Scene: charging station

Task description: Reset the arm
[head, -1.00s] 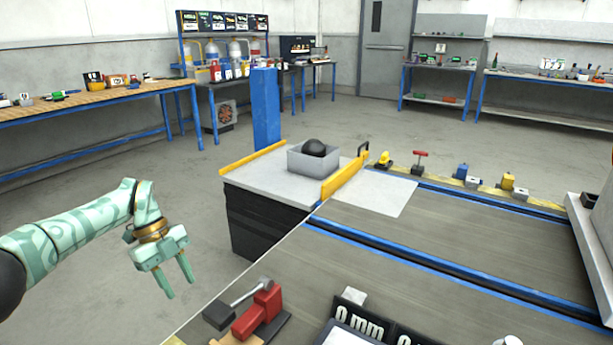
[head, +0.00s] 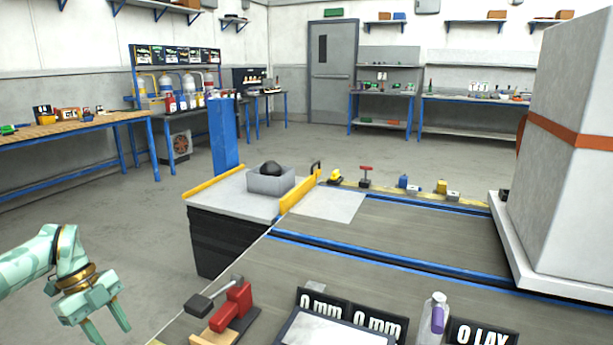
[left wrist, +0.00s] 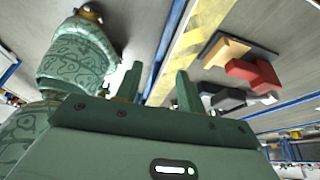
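My left gripper (head: 107,332) is at the lower left of the head view, out past the left edge of the workbench (head: 365,235). Its two fingers point down and stand apart, with nothing between them. The left wrist view also shows the spread fingers of this gripper (left wrist: 158,88), with floor and the yellow-striped bench edge beyond them. My right arm and gripper are not in view.
A red clamp (head: 234,305) sits on the bench's near left corner, close to my left gripper. A grey bin (head: 270,184) holds a black ball (head: 271,168). A large grey block (head: 575,160) stands at right. The floor at left is clear.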

